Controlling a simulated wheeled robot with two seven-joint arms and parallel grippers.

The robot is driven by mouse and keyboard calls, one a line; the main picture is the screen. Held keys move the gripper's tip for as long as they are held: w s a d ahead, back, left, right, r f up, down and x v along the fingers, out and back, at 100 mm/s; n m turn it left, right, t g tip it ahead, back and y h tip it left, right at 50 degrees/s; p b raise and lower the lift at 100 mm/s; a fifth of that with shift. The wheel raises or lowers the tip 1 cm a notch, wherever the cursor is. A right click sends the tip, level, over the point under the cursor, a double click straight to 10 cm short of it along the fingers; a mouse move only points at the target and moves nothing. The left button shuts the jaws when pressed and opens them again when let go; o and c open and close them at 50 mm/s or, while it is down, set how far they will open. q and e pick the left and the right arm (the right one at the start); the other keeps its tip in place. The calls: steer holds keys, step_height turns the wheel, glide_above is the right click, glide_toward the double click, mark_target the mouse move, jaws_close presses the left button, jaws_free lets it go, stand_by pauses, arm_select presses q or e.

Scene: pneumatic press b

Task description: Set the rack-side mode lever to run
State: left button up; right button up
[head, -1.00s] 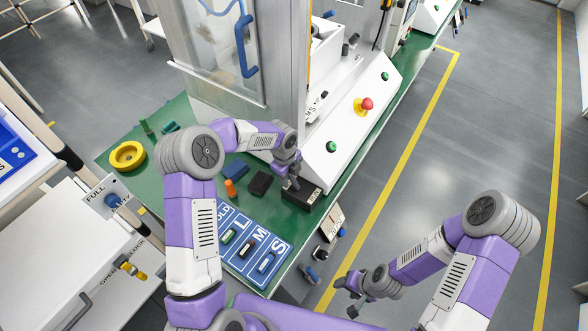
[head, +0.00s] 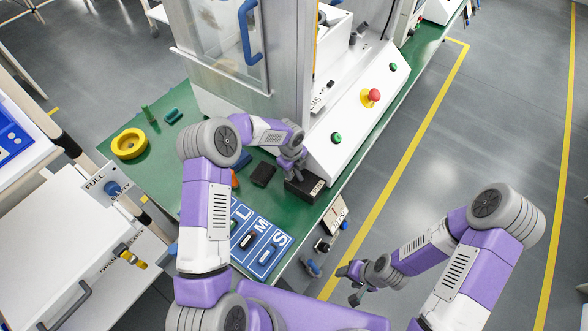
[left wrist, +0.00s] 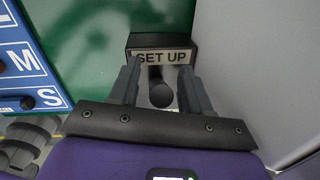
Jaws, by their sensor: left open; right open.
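A small black box (head: 304,186) with a light label stands at the front edge of the green table, beside the press. In the left wrist view its label plate (left wrist: 162,57) reads "SET UP". A dark lever with a round knob (left wrist: 161,95) sticks out below the label toward the camera. My left gripper (left wrist: 160,72) is open, with one finger on each side of the lever; I cannot tell whether they touch it. In the head view my left gripper (head: 293,168) hides part of the box. My right gripper (head: 354,280) is open and empty over the floor.
The white sloped press panel (head: 352,125) with a red mushroom button (head: 374,95) is close to the box. A blue mat (head: 262,243) marked L, M, S lies nearer me, with small parts on it. A yellow ring (head: 129,144) lies on the table. A "FULL" sign (head: 101,182) stands left.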

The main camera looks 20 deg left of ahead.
arm_select(q)
steer(key=shift+c, duration=0.3)
jaws_close()
